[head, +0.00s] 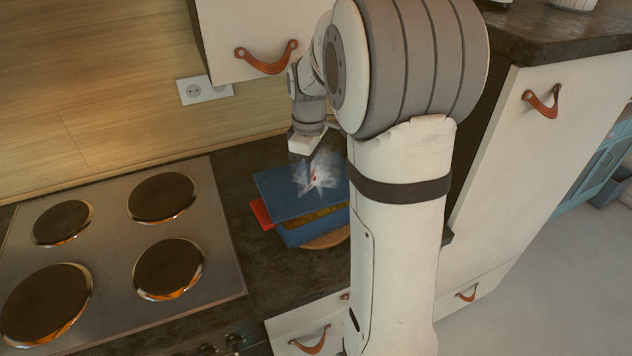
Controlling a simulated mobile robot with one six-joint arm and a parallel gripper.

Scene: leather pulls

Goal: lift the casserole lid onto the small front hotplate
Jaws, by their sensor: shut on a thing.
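The blue casserole lid (278,196) is in the head view, right of the hob. It is raised off the blue casserole (300,236), with a gap at the front showing brownish-yellow contents. A red handle (262,214) sticks out at the casserole's left. My gripper (311,160) points down, shut on the lid at its top middle; the exact grip is blurred by a pale, red-flecked patch there. My arm hides the right end of the lid and casserole. The small front hotplate (168,268) is bare, dark and round, at the hob's front right.
The hob (122,254) has other bare hotplates, including a large front one (46,305). A round wooden board (326,239) lies under the casserole. A wall cupboard (240,50) hangs above, behind my arm. Dark worktop (240,220) lies clear between hob and casserole.

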